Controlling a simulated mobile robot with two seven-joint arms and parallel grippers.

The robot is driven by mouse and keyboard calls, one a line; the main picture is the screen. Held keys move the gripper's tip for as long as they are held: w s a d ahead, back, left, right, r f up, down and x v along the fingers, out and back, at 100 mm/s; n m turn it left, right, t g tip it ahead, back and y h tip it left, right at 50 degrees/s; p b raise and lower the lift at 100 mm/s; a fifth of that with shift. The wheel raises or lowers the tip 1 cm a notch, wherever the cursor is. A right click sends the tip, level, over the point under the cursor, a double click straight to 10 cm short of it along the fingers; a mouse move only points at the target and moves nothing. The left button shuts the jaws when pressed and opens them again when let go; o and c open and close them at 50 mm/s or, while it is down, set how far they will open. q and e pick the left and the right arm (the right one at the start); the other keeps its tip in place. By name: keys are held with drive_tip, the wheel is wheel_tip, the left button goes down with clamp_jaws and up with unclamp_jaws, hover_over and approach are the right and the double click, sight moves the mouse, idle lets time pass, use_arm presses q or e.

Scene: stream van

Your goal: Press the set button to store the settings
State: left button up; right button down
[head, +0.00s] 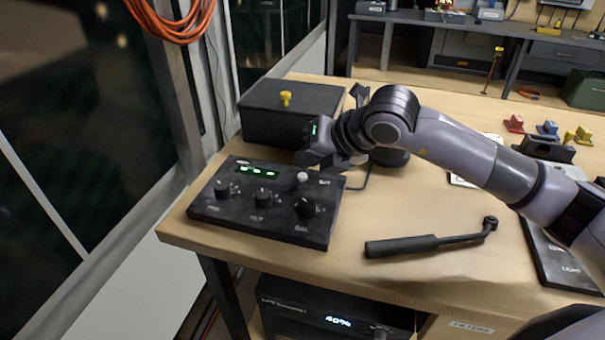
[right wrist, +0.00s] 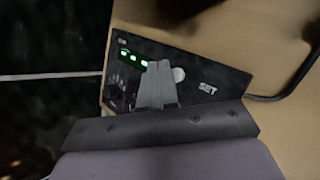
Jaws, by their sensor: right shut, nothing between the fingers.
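The black control box (head: 235,213) lies on the wooden table near its left corner. It carries several dark knobs, a green-lit display (head: 258,170) and a pale round set button (head: 302,177). In the right wrist view the button (right wrist: 179,74) shows beside the white SET lettering (right wrist: 207,88). My right gripper (head: 308,162) is shut and empty, just behind and above the button in the head view. In the right wrist view its closed fingers (right wrist: 157,84) lie just left of the button. I cannot tell whether they touch the box. My left gripper is not in view.
A black case (head: 290,110) with a yellow knob stands behind the box. A black-handled crank tool (head: 430,242) lies to the right. Small red, blue and yellow pieces (head: 547,130) sit farther right. The table's left and front edges run close to the box.

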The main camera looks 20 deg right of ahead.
drive_tip(key=shift+f, duration=0.1)
idle(0.7)
drive_tip(key=shift+f+b, duration=0.35)
drive_tip(key=shift+b, duration=0.3)
drive_tip(key=shift+f+b, duration=0.45)
drive_tip(key=shift+b, duration=0.15)
idle(0.5)
drive_tip(key=shift+r, duration=0.1)
drive_tip(key=shift+r+p, duration=0.35)
drive_tip(key=shift+r, duration=0.4)
wheel_tip(320, 180, up, 5)
drive_tip(key=p, duration=0.2)
drive_tip(key=shift+p, duration=0.3)
idle(0.8)
